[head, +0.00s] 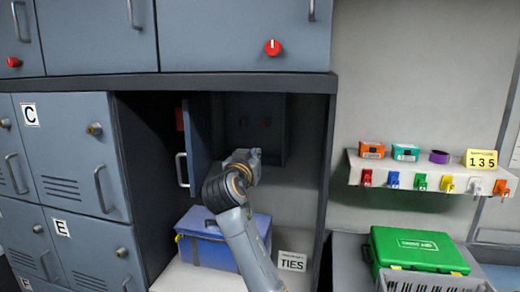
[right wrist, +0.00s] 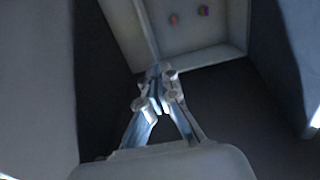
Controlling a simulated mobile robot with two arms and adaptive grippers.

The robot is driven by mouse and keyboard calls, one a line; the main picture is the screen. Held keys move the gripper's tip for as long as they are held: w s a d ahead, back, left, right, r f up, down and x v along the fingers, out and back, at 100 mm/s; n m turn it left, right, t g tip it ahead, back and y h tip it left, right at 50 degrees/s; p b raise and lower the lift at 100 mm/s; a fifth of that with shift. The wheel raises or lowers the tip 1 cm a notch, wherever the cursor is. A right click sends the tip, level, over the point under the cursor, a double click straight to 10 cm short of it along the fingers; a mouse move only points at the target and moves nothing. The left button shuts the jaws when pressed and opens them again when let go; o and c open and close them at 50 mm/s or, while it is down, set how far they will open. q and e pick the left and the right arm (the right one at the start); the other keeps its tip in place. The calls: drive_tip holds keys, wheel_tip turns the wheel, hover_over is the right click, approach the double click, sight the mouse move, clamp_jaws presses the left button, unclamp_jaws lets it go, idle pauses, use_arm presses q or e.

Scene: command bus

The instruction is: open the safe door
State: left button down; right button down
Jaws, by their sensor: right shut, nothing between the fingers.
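The safe (head: 275,135) is a dark grey box set in the back of the open cupboard niche. Its blue-grey door (head: 200,140) stands swung out to the left, seen nearly edge-on, with a pale bar handle (head: 181,169) on its left face. The inside of the safe (head: 245,110) is dark. My right gripper (head: 250,157) is just right of the door, in front of the safe's opening. In the right wrist view its fingers (right wrist: 159,92) are together and empty, with the pale safe interior (right wrist: 195,38) beyond them. My left gripper is out of view.
A blue cooler bag (head: 205,240) and a TIES sign (head: 291,262) stand on the niche floor below. Grey lockers (head: 75,150) line the left. A shelf (head: 425,182) with hanging keys and a green first aid case (head: 415,250) are at right.

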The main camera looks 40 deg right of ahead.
drive_tip(key=x, duration=0.6)
drive_tip(key=shift+w+d, duration=0.2)
